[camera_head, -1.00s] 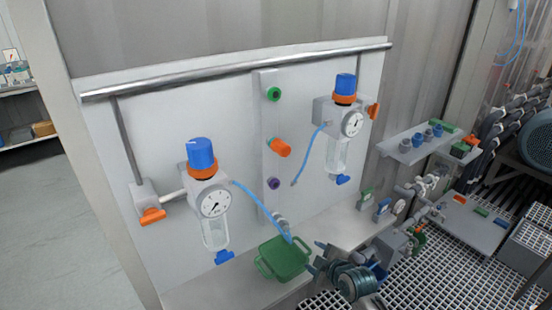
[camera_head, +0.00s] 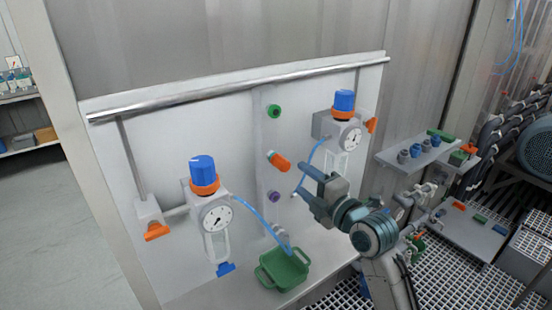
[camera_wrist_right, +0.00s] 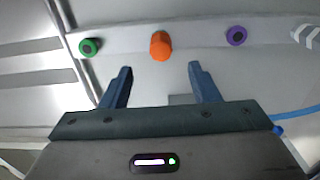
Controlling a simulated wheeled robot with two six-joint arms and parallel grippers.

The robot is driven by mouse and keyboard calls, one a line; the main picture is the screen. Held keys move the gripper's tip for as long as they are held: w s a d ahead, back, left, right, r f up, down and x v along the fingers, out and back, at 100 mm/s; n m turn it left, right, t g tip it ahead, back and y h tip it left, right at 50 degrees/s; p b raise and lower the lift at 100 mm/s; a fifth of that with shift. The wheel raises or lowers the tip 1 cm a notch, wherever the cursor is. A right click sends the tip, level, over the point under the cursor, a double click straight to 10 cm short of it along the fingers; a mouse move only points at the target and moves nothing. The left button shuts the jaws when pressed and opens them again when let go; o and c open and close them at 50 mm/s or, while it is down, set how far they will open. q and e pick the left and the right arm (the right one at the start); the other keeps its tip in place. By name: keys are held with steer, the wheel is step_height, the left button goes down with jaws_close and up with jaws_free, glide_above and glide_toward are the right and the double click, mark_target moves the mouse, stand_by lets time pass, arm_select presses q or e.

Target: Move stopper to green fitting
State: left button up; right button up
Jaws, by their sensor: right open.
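The orange stopper (camera_head: 278,160) sits on the middle fitting of the panel's vertical strip; it also shows in the right wrist view (camera_wrist_right: 160,46). The green fitting (camera_head: 274,111) is above it on the same strip, empty, and appears left of the stopper in the right wrist view (camera_wrist_right: 90,47). The purple fitting (camera_head: 273,197) is below, also empty. My right gripper (camera_head: 304,181) is open and empty, in front of the panel and a little right of the strip. In the right wrist view the stopper lies beyond the gap between its fingers (camera_wrist_right: 160,75). My left gripper is not in view.
Two regulators with blue knobs, left (camera_head: 202,170) and right (camera_head: 344,103), flank the strip. Blue hoses hang near it. A green tray (camera_head: 262,277) stands on the ledge below. A metal rail (camera_head: 240,86) crosses the panel's top.

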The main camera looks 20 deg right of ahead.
mark_target(287, 168)
steer(key=b+x, duration=0.1)
steer(key=x, duration=0.6)
steer(key=shift+f, duration=0.2)
steer(key=shift+x, duration=1)
steer(key=shift+b, duration=0.5)
steer(key=shift+r, duration=0.1)
jaws_close()
steer(key=shift+s, duration=0.15)
